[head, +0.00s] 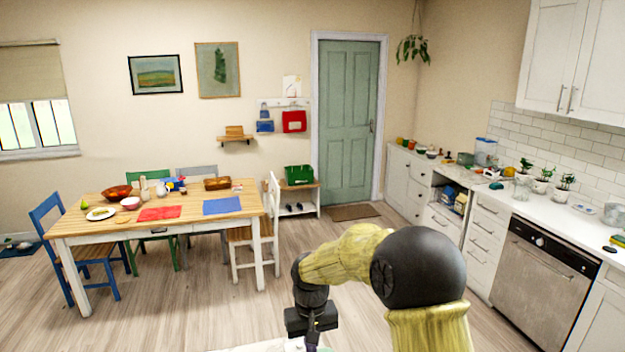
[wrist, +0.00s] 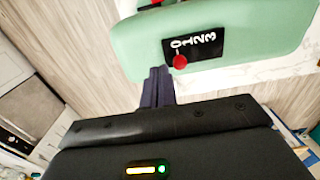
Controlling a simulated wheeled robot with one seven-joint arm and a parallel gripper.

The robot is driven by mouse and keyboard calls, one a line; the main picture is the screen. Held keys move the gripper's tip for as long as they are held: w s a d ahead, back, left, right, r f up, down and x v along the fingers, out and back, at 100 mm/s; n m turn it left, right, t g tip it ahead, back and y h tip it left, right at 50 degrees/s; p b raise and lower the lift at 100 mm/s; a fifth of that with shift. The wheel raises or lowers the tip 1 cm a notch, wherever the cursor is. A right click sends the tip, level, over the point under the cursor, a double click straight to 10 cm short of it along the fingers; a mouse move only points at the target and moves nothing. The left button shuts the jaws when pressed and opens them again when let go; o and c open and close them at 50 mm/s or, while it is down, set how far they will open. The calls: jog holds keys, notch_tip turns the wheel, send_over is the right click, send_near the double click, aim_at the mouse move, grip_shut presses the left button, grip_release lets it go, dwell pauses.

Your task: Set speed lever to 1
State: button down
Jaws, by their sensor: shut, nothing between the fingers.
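In the wrist view, a pale green machine body (wrist: 120,42) carries a black plate (wrist: 215,47) marked 0, 1, 2 and 3. The speed lever's round red knob (wrist: 180,61) is at the plate's lower left, below the 0 and near the 1; I cannot tell its exact setting. My gripper (wrist: 159,70) is shut and empty. Its dark fingertips are just left of the red knob, with a small gap in the picture; contact cannot be judged.
A white surface (wrist: 255,68) lies beside the machine, with wooden floor beyond. In the head view, a dining table (head: 88,226) with chairs stands at left, and a white counter (head: 560,222) with a dishwasher (head: 540,280) runs along the right.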

jog(key=shift+s+a, duration=0.3)
jog(key=shift+a, duration=0.7)
jog(key=shift+s+a, duration=0.25)
jog(key=shift+a, duration=0.75)
dwell(1.7)
jog(key=shift+w+d, duration=0.1)
jog(key=shift+d, duration=0.3)
dwell(0.5)
jog(key=shift+r+p, duration=2.2)
jog(key=shift+r, duration=0.35)
